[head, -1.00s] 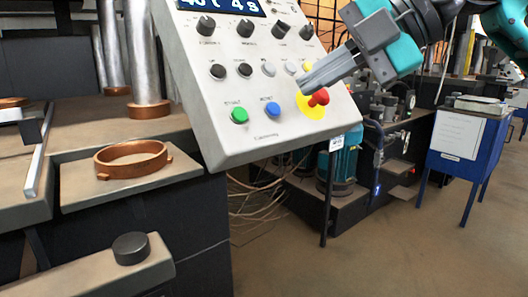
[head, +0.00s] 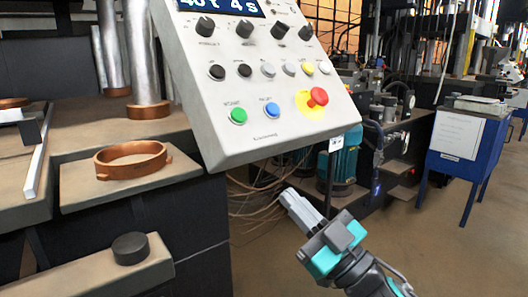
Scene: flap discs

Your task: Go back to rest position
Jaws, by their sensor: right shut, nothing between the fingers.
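My right gripper (head: 299,207) is in the lower middle of the head view, below the control panel and apart from it. Its fingers are shut, point up and to the left, and hold nothing. The teal and grey wrist (head: 335,245) runs down to the bottom right edge. The control panel (head: 222,142) is a tilted light grey box with a display, knobs, a green button (head: 238,116), a blue button (head: 271,110) and a red mushroom button (head: 317,97) on a yellow plate. My left gripper is not in view.
A copper ring (head: 131,159) lies on the press ledge (head: 85,192) at left. A black knob (head: 130,248) stands on a block at lower left. Cables hang behind my gripper. A blue cabinet (head: 457,145) stands at right, with open floor (head: 460,250) before it.

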